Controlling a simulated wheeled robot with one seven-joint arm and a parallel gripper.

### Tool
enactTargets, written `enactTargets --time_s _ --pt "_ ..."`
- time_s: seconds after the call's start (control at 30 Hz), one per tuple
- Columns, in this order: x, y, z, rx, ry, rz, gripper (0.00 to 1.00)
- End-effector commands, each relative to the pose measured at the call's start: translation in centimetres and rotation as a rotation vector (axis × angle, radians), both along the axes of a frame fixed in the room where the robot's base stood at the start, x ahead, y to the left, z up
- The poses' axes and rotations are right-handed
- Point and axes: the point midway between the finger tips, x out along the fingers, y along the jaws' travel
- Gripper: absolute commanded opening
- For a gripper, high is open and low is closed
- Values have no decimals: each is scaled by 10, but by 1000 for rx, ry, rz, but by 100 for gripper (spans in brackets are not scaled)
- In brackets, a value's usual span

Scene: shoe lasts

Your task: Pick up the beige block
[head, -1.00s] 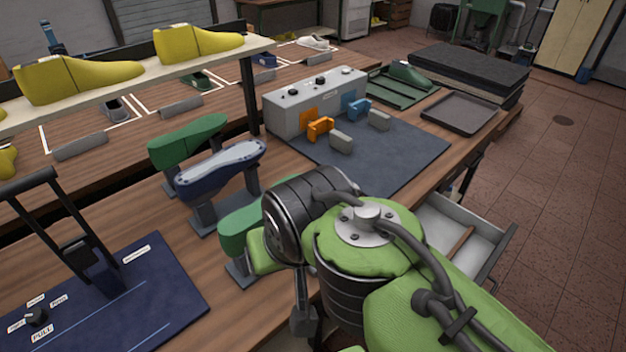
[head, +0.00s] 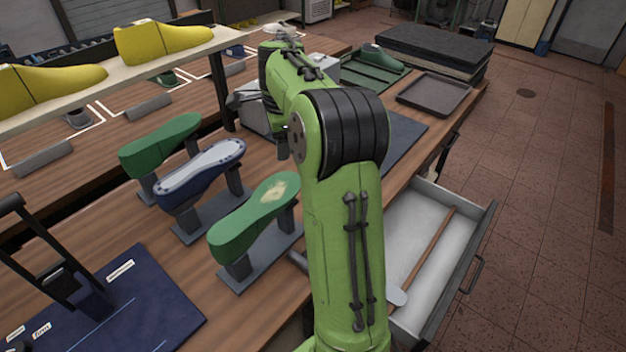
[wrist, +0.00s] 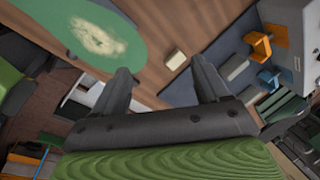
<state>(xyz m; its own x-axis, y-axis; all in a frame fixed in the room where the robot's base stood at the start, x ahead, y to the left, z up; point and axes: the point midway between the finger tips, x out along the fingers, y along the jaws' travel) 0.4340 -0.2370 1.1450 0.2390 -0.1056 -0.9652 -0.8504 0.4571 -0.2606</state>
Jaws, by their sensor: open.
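The beige block (wrist: 175,59) is a small pale block on the brown wooden bench in the wrist view, beside the edge of the dark blue mat (wrist: 205,68). My gripper (wrist: 165,76) is open and empty, with its two dark fingers spread wide. In the wrist picture the block shows just beyond and between the fingertips, apart from both. In the head view my green arm covers the middle of the bench, and I cannot make out the block there.
A green shoe last (head: 250,218) with a pale patch stands on the bench, near the block in the wrist view (wrist: 85,35). Orange (wrist: 262,48) and blue (wrist: 272,78) brackets and grey blocks (wrist: 235,66) are on the mat. An open drawer (head: 425,235) juts from the bench's right side.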

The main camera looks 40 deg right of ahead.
Motion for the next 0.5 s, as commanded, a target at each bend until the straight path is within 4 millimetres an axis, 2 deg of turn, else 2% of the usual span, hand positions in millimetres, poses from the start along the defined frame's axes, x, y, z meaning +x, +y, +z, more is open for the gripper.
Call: enactTargets --time_s 0.03,0.1,0.2,0.33,0.5 --pt "5 -35 -21 71 -8 -173 74" --pt "7 -77 -46 164 -27 -415 74" --pt "-1 -124 -80 277 -49 -706 74" --pt "-11 -156 -105 358 -65 -917 74" --pt "-8 -159 -130 373 -62 -953 74"
